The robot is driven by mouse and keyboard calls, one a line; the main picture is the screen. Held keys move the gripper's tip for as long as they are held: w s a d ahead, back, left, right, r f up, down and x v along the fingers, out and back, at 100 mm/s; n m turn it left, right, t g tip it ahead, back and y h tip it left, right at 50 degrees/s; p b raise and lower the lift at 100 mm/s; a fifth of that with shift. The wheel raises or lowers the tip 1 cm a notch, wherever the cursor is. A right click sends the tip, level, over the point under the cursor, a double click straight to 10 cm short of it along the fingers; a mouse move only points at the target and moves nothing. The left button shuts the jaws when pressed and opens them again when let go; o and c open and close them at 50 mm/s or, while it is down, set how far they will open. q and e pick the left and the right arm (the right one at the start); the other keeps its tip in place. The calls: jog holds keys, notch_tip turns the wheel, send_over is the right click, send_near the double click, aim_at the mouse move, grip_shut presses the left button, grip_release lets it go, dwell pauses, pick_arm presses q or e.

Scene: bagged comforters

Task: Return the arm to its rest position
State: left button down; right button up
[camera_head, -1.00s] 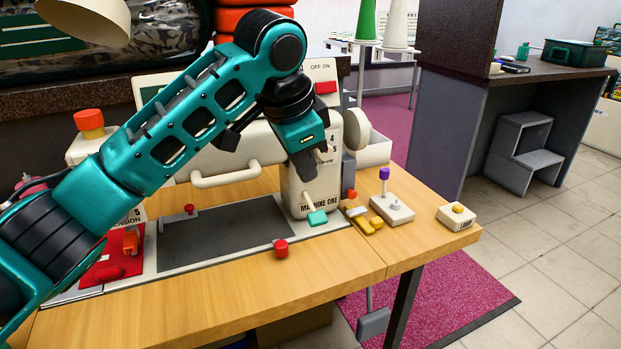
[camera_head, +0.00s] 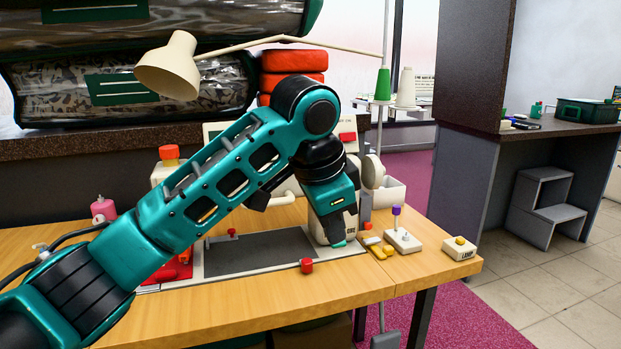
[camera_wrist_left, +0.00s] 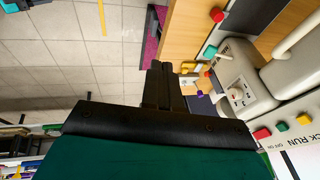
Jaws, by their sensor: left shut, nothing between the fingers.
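My left arm reaches in from the left across the wooden table in the head view. Its gripper (camera_head: 338,243) is at the right end of the cream sewing machine, hiding part of it. In the left wrist view the gripper (camera_wrist_left: 163,68) shows its two dark fingers together, with nothing between them. In that view the fingers stand over floor tiles and the table's edge. My right gripper is not in view.
The wooden table (camera_head: 240,312) carries a red button (camera_head: 306,265), a joystick box (camera_head: 402,240) and a lamp switch box (camera_head: 459,248). A cream lamp (camera_head: 170,66) hangs above. Bagged comforters (camera_head: 40,92) lie behind. A grey step stool (camera_head: 545,205) stands right.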

pick_arm(q)
jog(key=s+a+f+n+t+h+p, duration=0.1)
jog(key=a+f+n+t+h+p, duration=0.2)
jog(key=f, duration=0.7)
jog(key=s+a+f+n+t+h+p, duration=0.15)
jog(key=f+n+p, duration=0.3)
jog(key=f, duration=0.45)
jog(key=s+a+f+n+t+y+p, duration=0.1)
jog(key=s+a+f, duration=0.3)
jog(key=s+a, duration=0.4)
jog(key=s+a+f+n+t+y+p, duration=0.1)
jog(key=s+a+f+n+y+p, duration=0.2)
jog(key=s+a, duration=0.5)
jog(key=shift+s+a+f+t+y, duration=0.35)
jog(key=shift+s+f+y, duration=0.1)
jog(key=shift+s, duration=0.75)
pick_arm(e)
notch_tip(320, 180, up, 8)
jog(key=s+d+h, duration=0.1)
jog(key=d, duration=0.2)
